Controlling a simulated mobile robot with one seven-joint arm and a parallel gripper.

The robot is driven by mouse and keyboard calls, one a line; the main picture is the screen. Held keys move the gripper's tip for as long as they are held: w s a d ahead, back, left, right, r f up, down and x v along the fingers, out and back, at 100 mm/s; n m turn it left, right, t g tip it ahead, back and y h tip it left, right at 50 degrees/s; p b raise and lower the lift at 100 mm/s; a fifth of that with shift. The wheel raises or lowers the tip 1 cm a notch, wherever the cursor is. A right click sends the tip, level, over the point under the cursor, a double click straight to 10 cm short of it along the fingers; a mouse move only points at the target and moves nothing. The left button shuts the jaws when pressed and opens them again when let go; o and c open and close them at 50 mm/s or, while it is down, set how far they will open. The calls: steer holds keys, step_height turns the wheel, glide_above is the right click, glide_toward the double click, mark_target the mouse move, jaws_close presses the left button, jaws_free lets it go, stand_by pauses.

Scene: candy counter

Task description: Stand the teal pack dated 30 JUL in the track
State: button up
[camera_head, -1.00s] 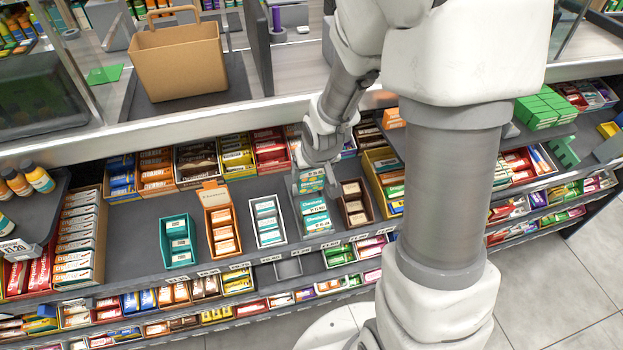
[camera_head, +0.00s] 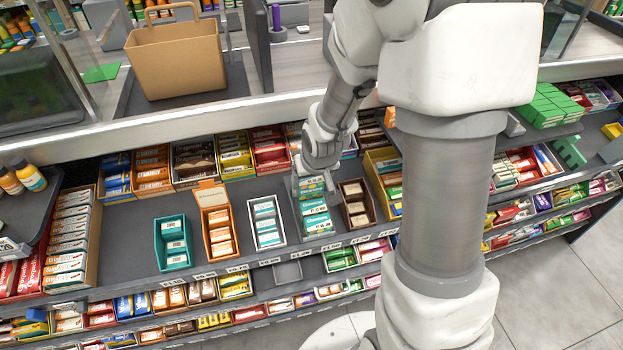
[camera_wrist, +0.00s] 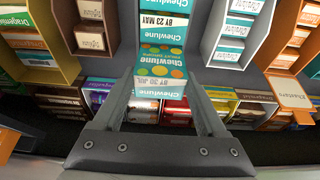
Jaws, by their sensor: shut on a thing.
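The teal pack (camera_wrist: 160,72) with orange and yellow dots is between my gripper's fingers; the wrist view shows its date, which reads like 30 JUL. In the head view, my gripper (camera_head: 313,186) is shut on it at the rear end of the grey track (camera_head: 297,213). Whether the held pack touches the track floor is hidden.
A brown tray (camera_head: 356,204) stands close on the right and a white tray (camera_head: 266,222) on the left. An orange tray (camera_head: 217,232) and a teal tray (camera_head: 172,243) stand farther left. Boxes of sweets line the back, including a red one (camera_head: 269,152).

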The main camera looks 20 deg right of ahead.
mark_target(310, 194)
steer(key=shift+s+f+b+x, duration=0.1)
steer(key=shift+s+b+x, duration=0.1)
steer(key=shift+b+x, duration=0.7)
steer(key=shift+s+f+b+x, duration=0.1)
steer(key=shift+s+b+x, duration=0.15)
steer(key=shift+b+x, duration=0.65)
steer(key=shift+s+f+b+x, duration=0.15)
steer(key=shift+b+x, duration=0.4)
steer(key=shift+x, duration=0.6)
steer(key=shift+f, duration=0.15)
steer(key=o, duration=1)
steer(key=shift+p+v, duration=2.25)
steer(key=shift+v, duration=1.25)
steer(key=shift+s, duration=0.1)
